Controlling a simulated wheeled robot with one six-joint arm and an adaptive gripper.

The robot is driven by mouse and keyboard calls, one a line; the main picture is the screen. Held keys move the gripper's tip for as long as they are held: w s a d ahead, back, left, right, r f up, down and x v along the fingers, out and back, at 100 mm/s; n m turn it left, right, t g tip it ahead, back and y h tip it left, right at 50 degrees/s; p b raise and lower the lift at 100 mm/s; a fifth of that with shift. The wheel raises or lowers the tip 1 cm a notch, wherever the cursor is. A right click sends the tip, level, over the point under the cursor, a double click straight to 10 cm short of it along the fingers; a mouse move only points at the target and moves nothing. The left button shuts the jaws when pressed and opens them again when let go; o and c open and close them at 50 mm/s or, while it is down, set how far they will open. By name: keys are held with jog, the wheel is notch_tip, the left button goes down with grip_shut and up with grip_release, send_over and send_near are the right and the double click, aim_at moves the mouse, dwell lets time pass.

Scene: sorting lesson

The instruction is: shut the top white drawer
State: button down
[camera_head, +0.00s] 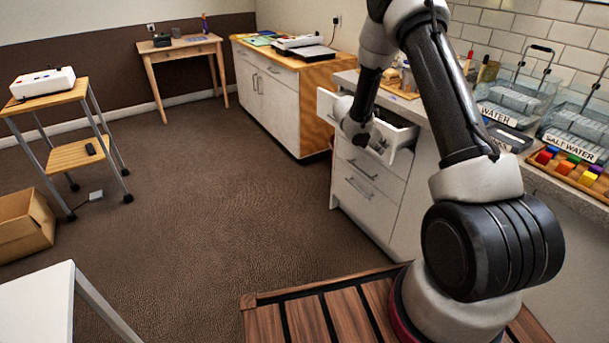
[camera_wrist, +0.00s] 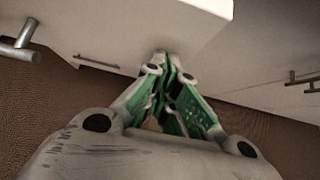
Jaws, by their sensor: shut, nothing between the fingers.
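The top white drawer (camera_head: 326,103) is pulled out from the cabinet under the counter in the head view. Part of its front and its side show around my arm, which covers the middle. My gripper (camera_wrist: 171,66) is shut and empty in the wrist view, with green inner finger faces. Its tips are close to the lower edge of a white panel (camera_wrist: 130,22), which looks like the drawer's front; I cannot tell if they touch. In the head view my wrist is at the drawer's front and the fingertips are hidden.
Lower white drawers (camera_head: 366,190) below it look shut. A wooden-topped cabinet (camera_head: 270,92) stands beyond. The counter holds clear bins (camera_head: 515,98) and a tray of coloured blocks (camera_head: 568,172). The brown floor (camera_head: 220,180) left of the drawers is clear.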

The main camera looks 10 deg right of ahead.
aim_at(408, 135)
jog(key=w+d, duration=0.1)
jog(key=d, duration=0.3)
jog(key=w+d, duration=0.2)
jog(key=d, duration=0.3)
jog(key=w+d, duration=0.1)
jog(key=d, duration=0.3)
jog(key=shift+w+d, duration=0.15)
jog(key=shift+d, duration=0.2)
jog(key=shift+d+r, duration=0.1)
